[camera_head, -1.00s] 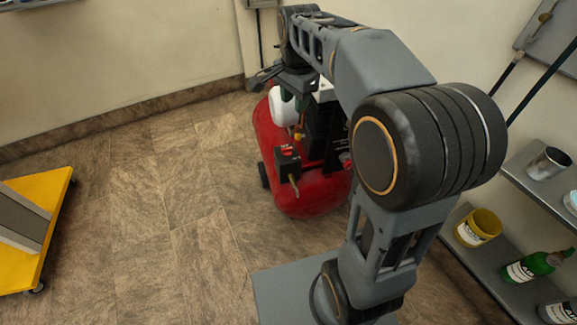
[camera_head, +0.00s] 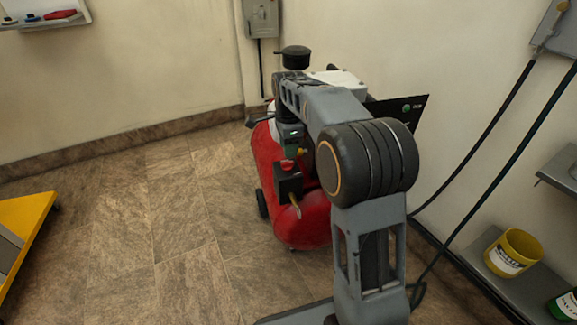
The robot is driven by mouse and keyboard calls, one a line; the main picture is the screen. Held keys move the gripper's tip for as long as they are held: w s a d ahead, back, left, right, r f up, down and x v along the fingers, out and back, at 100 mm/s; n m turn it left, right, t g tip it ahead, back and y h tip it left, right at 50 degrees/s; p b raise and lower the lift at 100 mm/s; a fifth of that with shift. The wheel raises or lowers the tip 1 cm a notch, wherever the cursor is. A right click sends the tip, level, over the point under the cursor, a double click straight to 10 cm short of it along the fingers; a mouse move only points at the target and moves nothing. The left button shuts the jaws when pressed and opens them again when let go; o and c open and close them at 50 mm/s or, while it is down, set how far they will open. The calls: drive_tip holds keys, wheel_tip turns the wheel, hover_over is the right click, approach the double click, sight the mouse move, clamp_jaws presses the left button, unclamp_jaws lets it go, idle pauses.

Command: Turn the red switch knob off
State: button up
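The red switch knob (camera_head: 287,165) is a small red patch on top of a black switch box (camera_head: 289,186). The box sits on the near side of the red compressor tank (camera_head: 310,222). Which way the knob is turned is too small to tell. My gripper (camera_head: 256,121) is at the far end of my arm, above the tank and beyond the switch box, apart from the knob. Only a dark finger-like part shows, pointing left. The rest is hidden behind my arm, so its opening cannot be told.
My arm covers the compressor's right side. A black panel (camera_head: 400,110) stands behind it near the wall. Hoses (camera_head: 490,140) hang at the right, by a shelf with a yellow tin (camera_head: 514,252). A yellow cart (camera_head: 22,225) is at the left. The floor between is clear.

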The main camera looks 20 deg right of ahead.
sight(288, 162)
drive_tip(key=shift+f+b, duration=1)
drive_tip(key=shift+f, duration=1.75)
drive_tip(key=shift+c, duration=0.2)
clamp_jaws()
